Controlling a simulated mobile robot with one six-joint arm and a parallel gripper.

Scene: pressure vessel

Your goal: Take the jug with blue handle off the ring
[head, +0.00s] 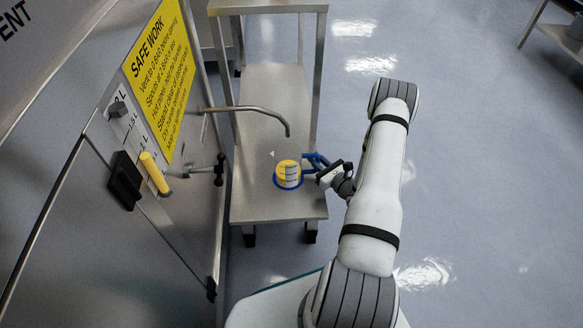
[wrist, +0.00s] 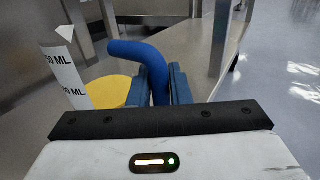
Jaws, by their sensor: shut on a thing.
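The jug (head: 293,171) with the blue handle is upright over the front part of the steel cart, with a pale graduated scale and a yellow round area. In the wrist view its scale strip (wrist: 66,75) with ML marks stands at the left, beside the yellow area (wrist: 108,92). A blue ring (head: 289,187) shows around its bottom edge; I cannot tell whether the jug rests on it or hangs just above. My gripper (head: 322,168) comes in from the right. In the wrist view its blue fingers (wrist: 160,88) are shut on the curved blue handle (wrist: 138,50).
A bent metal spout (head: 265,112) reaches over the cart (head: 270,212) behind the jug. On the left, the vessel wall carries a yellow sign (head: 160,75), a yellow handle (head: 155,173) and a black-handled valve (head: 212,170). Cart posts rise at the back. Floor on the right is clear.

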